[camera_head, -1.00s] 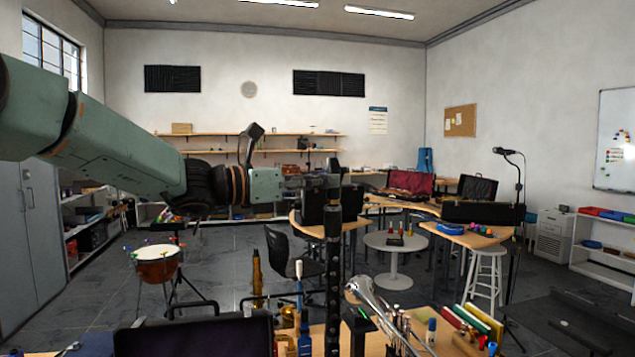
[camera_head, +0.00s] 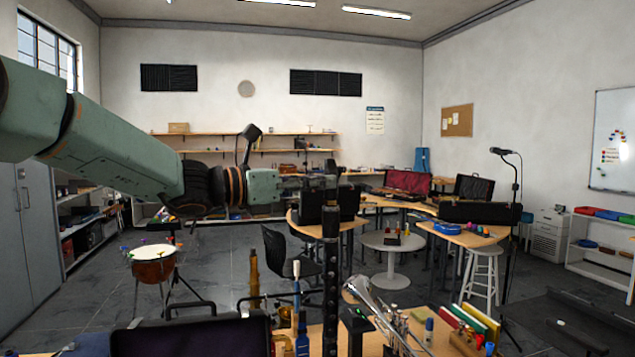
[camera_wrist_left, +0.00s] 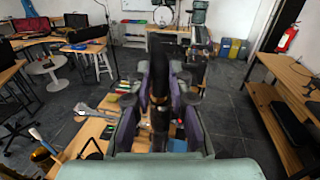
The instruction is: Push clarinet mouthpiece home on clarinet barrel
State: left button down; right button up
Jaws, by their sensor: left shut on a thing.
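A tall black clarinet column (camera_head: 331,285) stands upright in the lower middle of the head view. My left gripper (camera_head: 328,182) reaches in from the left and is shut at the top of this column. A dark piece, apparently the clarinet mouthpiece (camera_head: 332,168), stands between its fingers. The clarinet barrel seems to lie just below the fingers, but its joint with the mouthpiece is too small and dark to tell. In the left wrist view the gripper's two fingers (camera_wrist_left: 164,112) close on the dark upright piece (camera_wrist_left: 159,82). My right gripper is not in view.
A wooden bench (camera_head: 400,345) below holds a silver trumpet-like instrument (camera_head: 368,308), several upright tools and coloured books (camera_head: 480,320). A dark open case (camera_head: 190,337) stands at the front left. The air around the column's top is mostly clear.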

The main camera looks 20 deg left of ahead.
pick_arm(q)
jog(key=shift+s+d, duration=0.1)
jog(key=shift+d, duration=0.05)
jog(key=shift+f, duration=0.35)
jog(key=shift+f+b, duration=0.15)
jog(key=shift+b, duration=0.3)
jog(key=shift+f, duration=0.3)
jog(key=shift+s+f, duration=0.15)
